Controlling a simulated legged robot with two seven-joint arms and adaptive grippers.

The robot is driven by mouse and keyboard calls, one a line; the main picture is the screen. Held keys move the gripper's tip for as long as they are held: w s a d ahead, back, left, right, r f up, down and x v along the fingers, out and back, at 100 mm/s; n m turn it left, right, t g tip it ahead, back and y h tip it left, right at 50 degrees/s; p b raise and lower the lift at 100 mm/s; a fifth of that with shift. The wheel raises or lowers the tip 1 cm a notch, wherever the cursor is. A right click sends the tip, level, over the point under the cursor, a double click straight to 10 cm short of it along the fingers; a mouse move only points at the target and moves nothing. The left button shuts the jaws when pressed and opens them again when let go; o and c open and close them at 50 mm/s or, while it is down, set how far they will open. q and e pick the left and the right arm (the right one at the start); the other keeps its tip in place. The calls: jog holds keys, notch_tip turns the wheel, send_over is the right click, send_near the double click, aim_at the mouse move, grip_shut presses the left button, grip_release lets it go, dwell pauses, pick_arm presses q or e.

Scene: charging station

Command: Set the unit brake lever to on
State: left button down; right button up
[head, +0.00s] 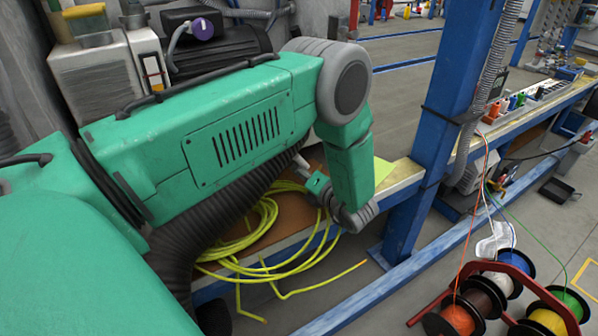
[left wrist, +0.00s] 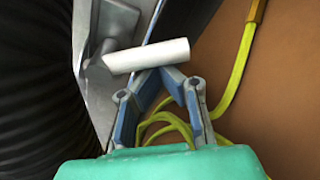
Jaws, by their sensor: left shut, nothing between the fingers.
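In the left wrist view, a white cylindrical handle (left wrist: 150,56) lies nearly level, beside a grey metal housing (left wrist: 88,50). It looks like the grip of the brake lever, but its on and off marks do not show. My left gripper (left wrist: 160,72) is shut and empty, its blue-grey fingertips right at the lower side of the white handle. I cannot tell whether they touch it. In the head view my left gripper (head: 304,170) is small, beyond my green forearm. My arm hides the lever there. My right gripper is not in view.
A coil of yellow cable (head: 245,235) lies on the brown bench top and shows behind the fingers. A blue post (head: 440,110) stands right of my wrist. A box with a purple knob (head: 203,28) is at upper left. Cable reels (head: 495,300) stand at lower right.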

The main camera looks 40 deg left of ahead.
pick_arm(q)
jog(key=shift+w+n+p, duration=0.3)
jog(key=shift+n+p, duration=0.05)
jog(key=shift+n, duration=0.25)
jog(key=shift+w+d+r+n, duration=0.1)
jog(key=shift+w+r+n, duration=0.1)
jog(key=shift+n, duration=0.3)
jog(key=n, duration=0.1)
jog(key=w+n+p, duration=0.1)
jog(key=shift+w+d+r+n+t+h+p, duration=0.1)
jog(key=shift+d+r+n+t+h+p, duration=0.1)
jog(key=shift+r+n+t+h+p, duration=0.15)
jog(key=shift+w+d+r+p, duration=0.15)
jog(key=shift+w+r+p, duration=0.55)
jog(key=shift+r, duration=0.1)
jog(key=shift+w+r, duration=0.15)
